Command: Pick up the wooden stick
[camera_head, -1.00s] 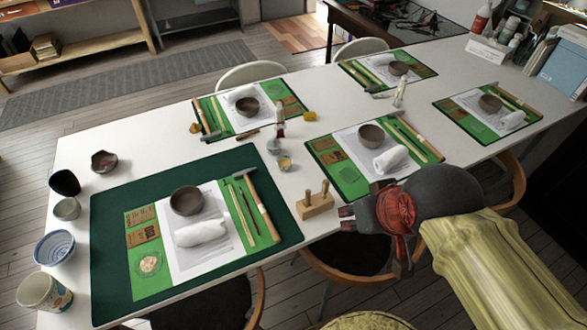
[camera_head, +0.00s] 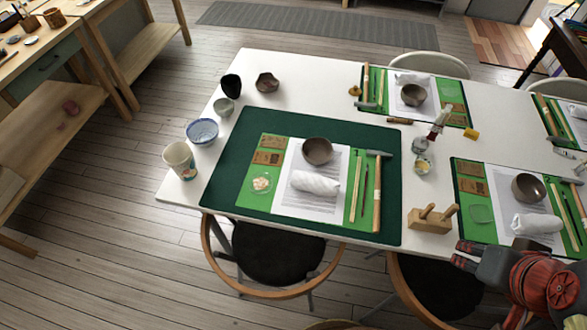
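On the near dark green mat (camera_head: 225,160), a thin light wooden stick (camera_head: 355,187) lies lengthwise right of a white paper sheet. A thin dark-tipped tool (camera_head: 365,190) and a hammer with a wooden handle (camera_head: 377,195) lie just right of it. Similar sticks lie on the other place settings, so I cannot tell which one is meant. My gripper (camera_head: 464,254) is at the lower right, near the table's front edge, right of and apart from the near sticks. Its two fingers look apart, with nothing seen between them.
A wooden block with pegs (camera_head: 430,219) stands between my gripper and the near mat. A bowl (camera_head: 317,151) and a white roll (camera_head: 315,183) lie on the paper. Cups and bowls line the table's left end.

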